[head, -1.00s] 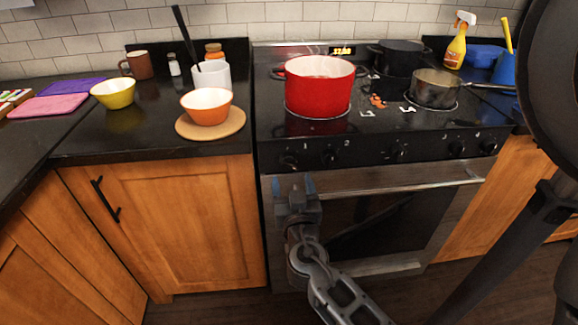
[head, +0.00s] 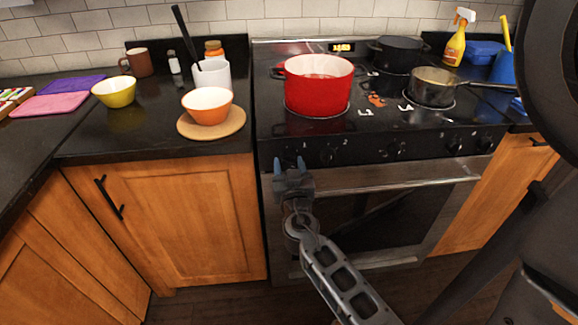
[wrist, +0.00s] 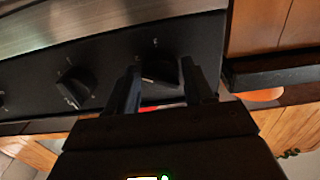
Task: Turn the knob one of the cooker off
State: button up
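The cooker (head: 370,185) stands in the middle of the head view, with a row of black knobs on its dark front panel. My gripper (head: 290,164) is at the panel's left end, in front of knob one, which it mostly hides in the head view. In the wrist view, knob one (wrist: 159,68) sits between the two fingers of my gripper (wrist: 161,88), one on each side. The fingers are apart. I cannot tell whether they touch the knob. Knob two (head: 328,155) is just to the right; it also shows in the wrist view (wrist: 75,86).
The oven door handle (head: 385,176) runs just below the knobs. A red pot (head: 318,88), a black pot (head: 398,56) and a metal pan (head: 432,88) stand on the cooktop. An orange bowl (head: 207,106) is on a round board on the left counter.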

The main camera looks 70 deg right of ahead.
jog(key=c, duration=0.7)
jog(key=shift+o, duration=0.2)
jog(key=shift+f+n, duration=0.1)
jog(key=shift+n, duration=0.2)
jog(key=n+b, duration=0.2)
jog(key=n, duration=0.2)
jog(key=shift+b, duration=0.4)
jog(key=n+b, duration=0.1)
jog(key=n, duration=0.5)
jog(key=shift+n, duration=0.3)
jog(key=n, duration=0.4)
jog(key=n+p, duration=0.1)
jog(key=n, duration=0.1)
jog(key=shift+r, duration=0.25)
jog(key=n+p, duration=0.1)
jog(key=n, duration=0.3)
jog(key=shift+n, duration=0.3)
jog(key=shift+n+p, duration=0.65)
jog(key=shift+n, duration=0.45)
